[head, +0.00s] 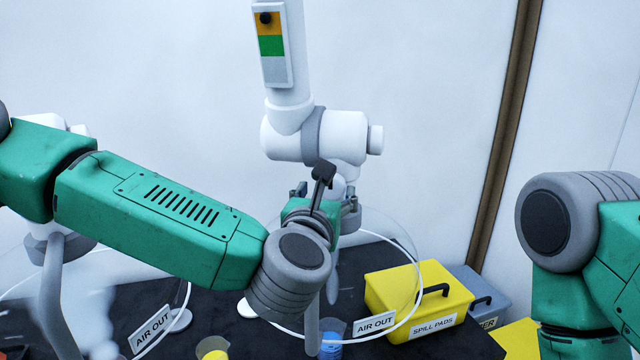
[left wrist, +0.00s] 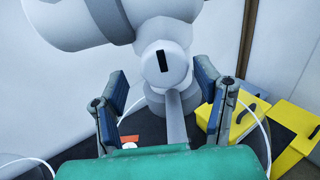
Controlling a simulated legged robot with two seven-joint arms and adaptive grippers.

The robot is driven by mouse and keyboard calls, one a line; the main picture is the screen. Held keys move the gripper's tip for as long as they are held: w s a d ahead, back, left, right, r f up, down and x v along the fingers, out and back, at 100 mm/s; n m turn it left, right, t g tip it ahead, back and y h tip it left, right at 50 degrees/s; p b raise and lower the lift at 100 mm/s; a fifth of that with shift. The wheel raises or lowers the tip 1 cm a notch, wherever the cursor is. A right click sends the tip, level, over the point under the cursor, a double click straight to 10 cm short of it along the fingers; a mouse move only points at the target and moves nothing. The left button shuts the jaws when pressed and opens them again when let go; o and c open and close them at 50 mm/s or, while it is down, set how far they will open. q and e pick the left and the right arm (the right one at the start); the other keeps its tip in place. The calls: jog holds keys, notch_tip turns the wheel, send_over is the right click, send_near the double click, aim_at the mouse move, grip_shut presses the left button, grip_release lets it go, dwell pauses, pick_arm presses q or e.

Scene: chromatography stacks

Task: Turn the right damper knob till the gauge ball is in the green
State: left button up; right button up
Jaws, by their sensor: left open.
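The right damper is a white jointed duct (head: 315,135) with a grey band. On its upper tube is the gauge (head: 273,45), with yellow-orange, green and pale grey bands from top down. The dark gauge ball (head: 266,18) sits in the yellow-orange band, above the green. The white damper knob (left wrist: 163,62), with a black mark standing nearly upright, faces my left wrist camera. In the head view my left gripper (head: 327,195) mostly hides it. My left gripper (left wrist: 163,84) is open, its fingers apart on either side below the knob, with no contact visible. My right gripper is out of view.
A yellow SPILL PADS box (head: 418,295) and a grey box (head: 478,290) stand at the right on the black bench. AIR OUT signs (head: 374,324) stand near clear round hoods with white rims. Another white duct (head: 52,245) is partly behind my left arm.

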aim_at(344, 190)
pick_arm(q)
jog(key=d, duration=0.1)
jog(key=w+d, duration=0.1)
jog(key=shift+d+r, duration=0.1)
jog(key=shift+d, duration=0.3)
jog(key=shift+w+d, duration=0.1)
jog(key=shift+w, duration=0.05)
jog(key=shift+a, duration=0.35)
jog(key=a, duration=0.3)
jog(key=shift+w+a, duration=0.1)
jog(key=shift+a, duration=0.15)
jog(key=c, duration=1)
jog(key=shift+a, duration=0.1)
jog(key=shift+c, duration=0.8)
jog(key=d+m, duration=0.1)
jog(key=d, duration=0.1)
jog(key=shift+d+m+b, duration=0.3)
jog(key=shift+m+b, duration=0.05)
jog(key=shift+m, duration=0.05)
jog(key=shift+d+m, duration=0.25)
jog(key=shift+m, duration=0.85)
jog(key=shift+a+m, duration=0.15)
jog(key=shift+m, duration=0.15)
jog(key=shift+a, duration=0.75)
jog(key=o, duration=1.2)
jog(key=shift+c, duration=0.2)
jog(key=shift+d, duration=0.1)
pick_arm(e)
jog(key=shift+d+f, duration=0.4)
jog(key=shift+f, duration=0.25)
